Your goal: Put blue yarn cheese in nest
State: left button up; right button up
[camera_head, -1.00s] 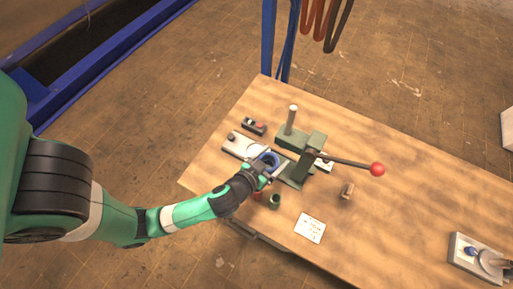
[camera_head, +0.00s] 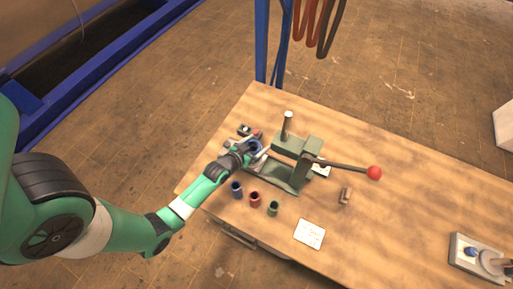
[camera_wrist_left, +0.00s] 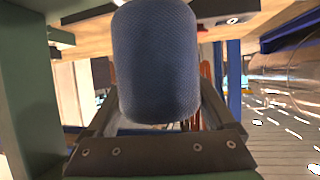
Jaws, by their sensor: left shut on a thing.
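My left gripper (camera_head: 250,147) is shut on the blue yarn cheese (camera_head: 254,144), at the left side of the green press. In the left wrist view the cheese (camera_wrist_left: 155,60) is a blue, woven-looking cylinder between the two fingers, filling the upper middle. The pale plate at the press's left side, which may bear the nest, is mostly hidden behind my gripper and wrist. I cannot tell whether the cheese touches it. My right gripper is not in view.
The green press (camera_head: 285,172) has a long lever with a red knob (camera_head: 374,173) reaching right. A blue cup (camera_head: 237,189), a red cup (camera_head: 254,199) and a green cup (camera_head: 273,208) stand in front. A white card (camera_head: 310,234) lies nearby. The wooden table's (camera_head: 400,220) right middle is clear.

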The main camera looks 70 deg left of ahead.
aim_at(257, 147)
pick_arm(q)
jog(key=f, duration=0.1)
jog(key=f+b, duration=0.1)
jog(key=f, duration=0.1)
jog(key=shift+a, duration=0.25)
jog(key=shift+f, duration=0.3)
jog(key=shift+r, duration=0.1)
jog(key=shift+f+b, duration=0.25)
jog(key=shift+b, duration=0.1)
jog(key=o, duration=1.2)
jog(key=shift+o, duration=0.2)
jog(key=shift+r, duration=0.15)
